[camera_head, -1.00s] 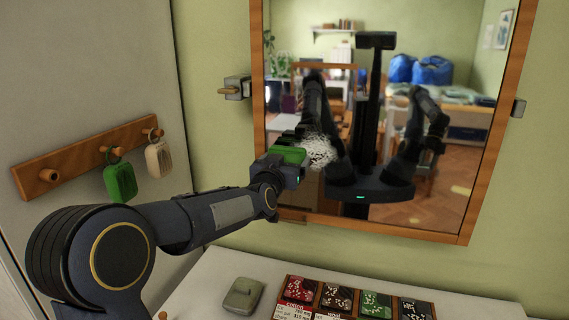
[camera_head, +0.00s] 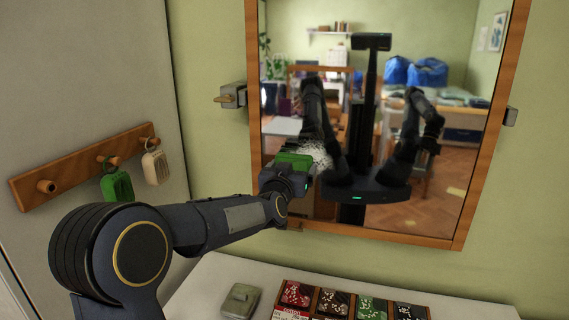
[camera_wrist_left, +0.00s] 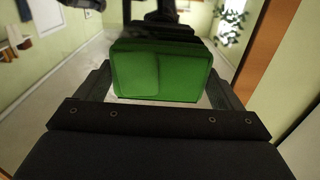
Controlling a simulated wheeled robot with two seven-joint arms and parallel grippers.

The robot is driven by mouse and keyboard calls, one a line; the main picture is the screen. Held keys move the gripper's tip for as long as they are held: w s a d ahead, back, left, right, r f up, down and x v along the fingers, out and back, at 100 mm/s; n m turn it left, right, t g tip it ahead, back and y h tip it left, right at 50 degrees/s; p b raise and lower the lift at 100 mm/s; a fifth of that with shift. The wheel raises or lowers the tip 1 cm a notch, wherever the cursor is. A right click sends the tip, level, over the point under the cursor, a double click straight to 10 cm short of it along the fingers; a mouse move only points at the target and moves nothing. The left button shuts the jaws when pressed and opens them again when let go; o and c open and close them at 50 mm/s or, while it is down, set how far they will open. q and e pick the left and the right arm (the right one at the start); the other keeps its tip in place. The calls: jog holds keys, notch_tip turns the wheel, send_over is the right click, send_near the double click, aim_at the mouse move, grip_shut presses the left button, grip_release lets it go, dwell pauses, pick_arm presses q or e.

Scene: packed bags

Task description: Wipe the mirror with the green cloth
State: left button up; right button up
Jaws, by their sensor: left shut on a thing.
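The mirror (camera_head: 430,130) hangs on the green wall in a wooden frame, turned slightly in the picture. A whitish speckled smudge (camera_head: 318,153) shows on its glass, left of middle. My left gripper (camera_head: 290,175) is shut on the green cloth (camera_head: 293,160), just left of the smudge and at the lower left of the mirror. In the left wrist view the cloth (camera_wrist_left: 160,72) is a green block between the two fingers. Whether the cloth touches the glass cannot be told. My right arm shows only as a reflection.
Below the mirror, a white counter holds a soap-like lidded dish (camera_head: 240,300) and a divided tray (camera_head: 372,293) of colored packs. At left, a wooden peg rack (camera_head: 85,165) holds a green tag (camera_head: 117,185) and a beige tag (camera_head: 155,167). Brackets flank the mirror.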

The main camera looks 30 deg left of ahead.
aim_at(336, 168)
pick_arm(q)
jog(key=shift+d, duration=0.5)
jog(key=shift+w+d+r+p, duration=0.1)
jog(key=shift+w+d+p, duration=0.2)
jog(key=shift+d+p, duration=0.45)
jog(key=d+p, duration=0.1)
jog(key=w+d, duration=0.1)
jog(key=d, duration=0.1)
jog(key=shift+d+p, duration=0.2)
jog(key=shift+p, duration=0.2)
jog(key=shift+w+d+p, duration=0.2)
jog(key=shift+d+p, duration=0.15)
jog(key=shift+d, duration=0.5)
jog(key=shift+w+d+p, duration=0.15)
jog(key=shift+d+p, duration=0.15)
jog(key=shift+d, duration=0.5)
jog(key=shift+w+d+p, duration=0.2)
jog(key=shift+d+p, duration=0.15)
jog(key=shift+d, duration=0.5)
jog(key=shift+a, duration=0.1)
